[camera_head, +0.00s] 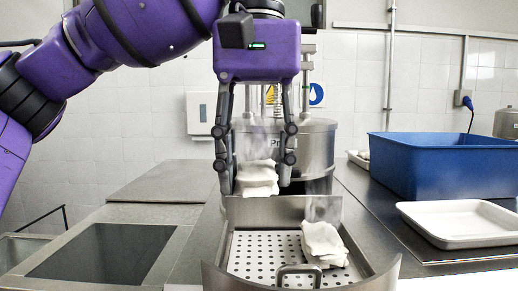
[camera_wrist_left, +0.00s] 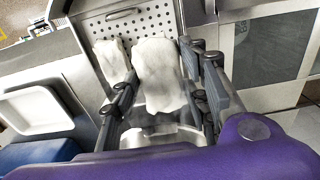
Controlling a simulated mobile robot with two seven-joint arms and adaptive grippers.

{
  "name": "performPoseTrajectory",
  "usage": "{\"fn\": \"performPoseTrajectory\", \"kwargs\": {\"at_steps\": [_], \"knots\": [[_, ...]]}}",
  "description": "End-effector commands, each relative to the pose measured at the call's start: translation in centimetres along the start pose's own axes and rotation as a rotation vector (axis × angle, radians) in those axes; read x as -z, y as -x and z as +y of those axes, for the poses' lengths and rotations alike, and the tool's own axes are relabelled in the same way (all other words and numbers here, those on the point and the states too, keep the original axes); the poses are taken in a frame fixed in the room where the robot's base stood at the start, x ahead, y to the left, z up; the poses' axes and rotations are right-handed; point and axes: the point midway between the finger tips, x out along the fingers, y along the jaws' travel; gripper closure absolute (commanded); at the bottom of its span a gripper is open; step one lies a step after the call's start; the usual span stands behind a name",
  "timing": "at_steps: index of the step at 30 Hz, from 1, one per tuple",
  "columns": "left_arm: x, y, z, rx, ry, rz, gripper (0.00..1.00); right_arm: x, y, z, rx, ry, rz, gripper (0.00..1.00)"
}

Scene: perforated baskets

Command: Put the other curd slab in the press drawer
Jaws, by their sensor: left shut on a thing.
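One white curd slab (camera_head: 257,178) is held between the fingers of my left gripper (camera_head: 256,180). It is above the back edge of the press drawer, in front of the steel press. In the left wrist view the held slab (camera_wrist_left: 159,75) sits between the fingers (camera_wrist_left: 165,85). The press drawer (camera_head: 262,250) is pulled out, with a perforated floor and a front handle. A second curd slab (camera_head: 323,244) lies on the right of the drawer floor; the left of the floor is bare. My right gripper is in neither view.
The steel press (camera_head: 310,148) stands behind the drawer. A blue tub (camera_head: 440,165) and a white tray (camera_head: 462,222) stand on the counter at the right. A dark panel (camera_head: 105,254) is set in the counter at the left.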

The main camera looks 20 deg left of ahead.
Motion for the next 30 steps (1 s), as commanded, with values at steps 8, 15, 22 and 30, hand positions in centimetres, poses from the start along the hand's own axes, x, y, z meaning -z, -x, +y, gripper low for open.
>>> {"fn": "performPoseTrajectory", "kwargs": {"at_steps": [8,15,22,30], "knots": [[0.0,-2.4,0.0,0.0,-0.002,-0.002,0.93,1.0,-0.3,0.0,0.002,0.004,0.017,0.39],[0.0,-4.3,0.0,-0.001,-0.002,-0.002,0.93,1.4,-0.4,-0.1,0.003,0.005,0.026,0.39],[0.0,-6.1,0.0,-0.002,0.0,0.0,0.93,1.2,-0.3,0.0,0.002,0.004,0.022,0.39],[0.0,-7.9,0.0,-0.002,-0.001,0.0,0.93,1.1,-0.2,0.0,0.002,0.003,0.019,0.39]]}}
